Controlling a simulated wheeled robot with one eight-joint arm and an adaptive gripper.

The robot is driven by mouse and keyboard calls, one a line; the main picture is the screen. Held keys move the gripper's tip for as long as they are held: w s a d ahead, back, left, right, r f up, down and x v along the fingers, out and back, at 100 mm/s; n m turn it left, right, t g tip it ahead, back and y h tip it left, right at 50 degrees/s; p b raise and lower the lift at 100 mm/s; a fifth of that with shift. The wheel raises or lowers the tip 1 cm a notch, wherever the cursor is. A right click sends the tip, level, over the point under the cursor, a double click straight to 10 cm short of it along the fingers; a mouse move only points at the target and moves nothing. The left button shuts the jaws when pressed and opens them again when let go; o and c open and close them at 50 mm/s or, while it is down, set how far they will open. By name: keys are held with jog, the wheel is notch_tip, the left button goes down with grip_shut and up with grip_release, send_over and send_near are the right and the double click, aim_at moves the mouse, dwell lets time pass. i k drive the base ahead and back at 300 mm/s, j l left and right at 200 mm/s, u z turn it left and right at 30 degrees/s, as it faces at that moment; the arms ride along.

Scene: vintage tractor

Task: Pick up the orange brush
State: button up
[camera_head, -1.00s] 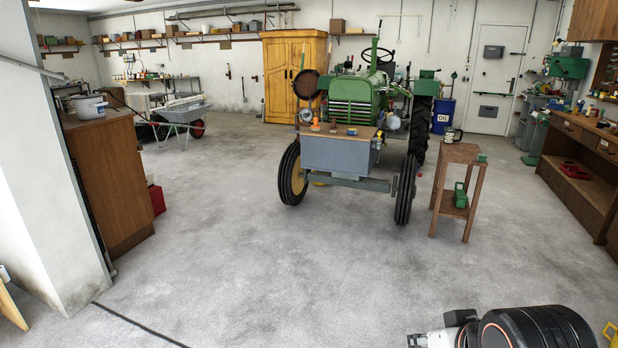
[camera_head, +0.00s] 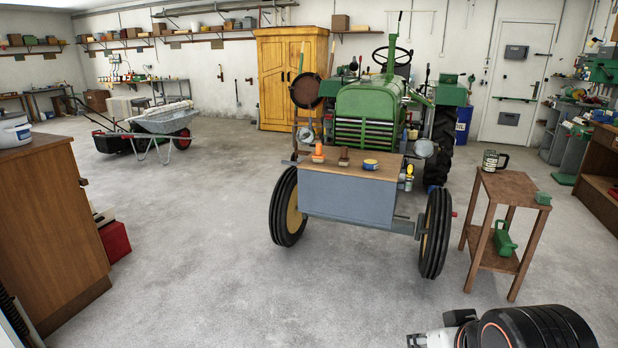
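A small orange item (camera_head: 318,153), which looks like the orange brush, stands on the wooden top (camera_head: 376,176) of the grey box at the tractor's front. A brown brush-like item (camera_head: 343,157) and a blue and yellow tin (camera_head: 370,165) are to its right on the same top. My folded arm shows at the bottom right, with what looks like my gripper (camera_head: 416,341) at its left end, cut by the frame edge. It is far from the orange item, and its fingers are too small and cropped to read.
The green tractor (camera_head: 368,110) stands ahead with its front wheels spread. A wooden stand (camera_head: 507,187) with a mug is to its right. A wooden cabinet (camera_head: 45,225) and a red box (camera_head: 115,241) are at left. The floor before the tractor is clear.

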aim_at(319, 157)
jog(key=i, duration=2.2)
jog(key=i+u, duration=0.15)
jog(key=i, duration=0.3)
jog(key=i+l+u, duration=0.2)
jog(key=i, duration=0.3)
jog(key=i+l+u, duration=0.15)
jog(key=i, duration=0.3)
